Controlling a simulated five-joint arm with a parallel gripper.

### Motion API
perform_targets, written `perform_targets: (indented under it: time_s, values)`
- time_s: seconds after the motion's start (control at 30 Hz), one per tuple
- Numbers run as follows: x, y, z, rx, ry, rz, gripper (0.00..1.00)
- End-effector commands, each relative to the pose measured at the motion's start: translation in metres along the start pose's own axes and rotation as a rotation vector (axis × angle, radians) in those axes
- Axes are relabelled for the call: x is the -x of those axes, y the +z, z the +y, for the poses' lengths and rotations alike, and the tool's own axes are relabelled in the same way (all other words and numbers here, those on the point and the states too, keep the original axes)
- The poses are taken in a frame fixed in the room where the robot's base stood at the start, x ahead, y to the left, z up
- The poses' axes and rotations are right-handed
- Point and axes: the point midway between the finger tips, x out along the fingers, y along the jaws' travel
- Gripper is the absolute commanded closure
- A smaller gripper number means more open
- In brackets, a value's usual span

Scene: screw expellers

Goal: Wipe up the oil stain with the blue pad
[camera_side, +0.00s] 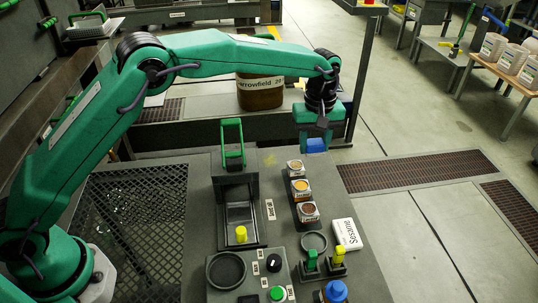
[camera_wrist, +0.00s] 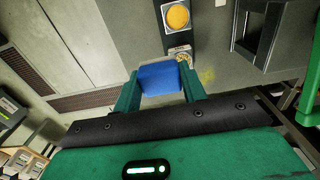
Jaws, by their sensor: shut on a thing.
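My gripper (camera_side: 316,133) points down at the far right edge of the grey bench, shut on the blue pad (camera_side: 315,146). In the wrist view the blue pad (camera_wrist: 160,79) sits between the two green fingers (camera_wrist: 160,92). A faint yellow stain (camera_side: 269,159) marks the bench top left of the gripper, between the green-handled chute and the row of jars. It also shows in the wrist view as a yellow smear (camera_wrist: 207,76), to the right of the pad and apart from it. How high the pad is above the bench I cannot tell.
Small sample jars (camera_side: 299,188) stand in a row just in front of the gripper. A green handle (camera_side: 233,145) rises over a metal chute (camera_side: 239,207) on the left. A white Sesame card (camera_side: 346,234) and a large brown jar (camera_side: 260,93) are also near.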

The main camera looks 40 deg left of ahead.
Motion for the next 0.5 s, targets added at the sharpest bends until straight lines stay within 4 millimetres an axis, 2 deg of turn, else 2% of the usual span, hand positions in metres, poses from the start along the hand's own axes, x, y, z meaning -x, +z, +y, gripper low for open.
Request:
perform_targets:
  time_s: [0.27,0.5]
  values:
    - [-0.008,-0.026,-0.025,0.004,-0.001,0.000,0.77]
    - [-0.021,-0.058,-0.066,0.005,0.000,0.000,0.77]
